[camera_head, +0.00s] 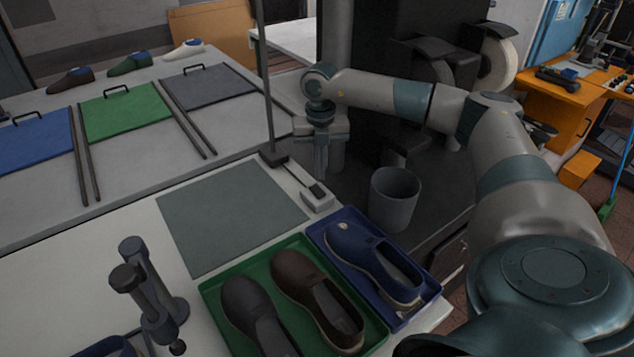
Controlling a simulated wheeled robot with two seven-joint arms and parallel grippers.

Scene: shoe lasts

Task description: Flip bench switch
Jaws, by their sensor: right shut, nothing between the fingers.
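The rocker's position is too small to make out. My left gripper is not in view.
A thin lamp post (266,90) stands beside the switch. A grey mat (230,215) lies left of it. In front are a green tray (209,296) with two dark shoes and a blue tray (424,302) with a blue shoe. A grey bin (394,200) stands to the right.

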